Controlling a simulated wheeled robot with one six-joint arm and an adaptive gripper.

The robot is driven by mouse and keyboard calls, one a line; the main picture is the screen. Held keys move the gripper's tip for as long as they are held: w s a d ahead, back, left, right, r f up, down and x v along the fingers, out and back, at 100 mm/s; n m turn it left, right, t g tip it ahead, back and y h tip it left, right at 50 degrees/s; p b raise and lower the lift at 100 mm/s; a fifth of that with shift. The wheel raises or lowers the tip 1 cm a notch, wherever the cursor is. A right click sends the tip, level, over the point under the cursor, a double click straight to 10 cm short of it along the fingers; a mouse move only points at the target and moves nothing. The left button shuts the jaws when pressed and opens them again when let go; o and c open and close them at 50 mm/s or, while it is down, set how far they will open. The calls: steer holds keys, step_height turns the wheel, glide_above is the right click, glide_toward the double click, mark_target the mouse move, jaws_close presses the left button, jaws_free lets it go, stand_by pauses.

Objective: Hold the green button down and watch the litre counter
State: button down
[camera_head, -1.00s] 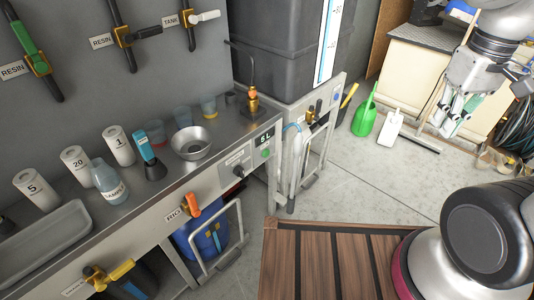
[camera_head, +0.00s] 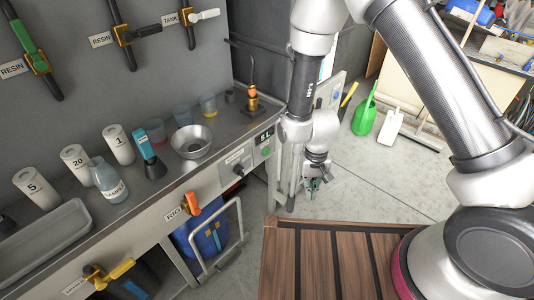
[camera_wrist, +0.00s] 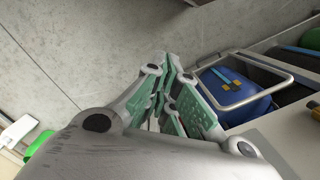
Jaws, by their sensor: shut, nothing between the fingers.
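The green button (camera_head: 266,151) is a small round spot on the front panel of the steel bench, at its right end. The litre counter (camera_head: 264,136) is a dark display just above it and reads "5 L". My gripper (camera_head: 314,186) hangs to the right of the panel, lower than the button and apart from it. In the wrist view my gripper (camera_wrist: 168,92) is shut with nothing between its fingers. The button and the counter do not show in the wrist view.
A metal funnel bowl (camera_head: 191,142) and a sample bottle (camera_head: 107,180) stand on the bench. Below are a blue drum (camera_head: 203,241) and a metal rail frame; the drum also shows in the wrist view (camera_wrist: 236,92). A green watering can (camera_head: 364,116) stands on the floor behind.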

mark_target(267, 152)
steer(key=w+a+f+m+t, duration=0.1)
steer(key=w+f+m+t, duration=0.25)
steer(key=f, duration=0.65)
steer(key=w+a+f+m+t, duration=0.15)
steer(key=f+t, duration=0.25)
steer(key=f, duration=0.6)
steer(key=w+a+r+m+t+y, duration=0.2)
steer(key=w+r+m+t, duration=0.4)
steer(key=w+r+t, duration=0.3)
step_height(267, 152, up, 4)
steer(key=shift+w+a+f+m, duration=0.1)
steer(key=shift+w+a+m, duration=0.1)
steer(key=shift+w+m, duration=0.35)
steer(key=shift+w+a+n, duration=0.1)
steer(key=shift+w+n, duration=0.15)
steer(key=w+a, duration=0.5)
steer(key=a, duration=0.1)
steer(key=shift+w+a, duration=0.15)
steer(key=shift+a, duration=0.2)
steer(key=shift+a, duration=0.1)
steer(key=shift+w+a, duration=0.25)
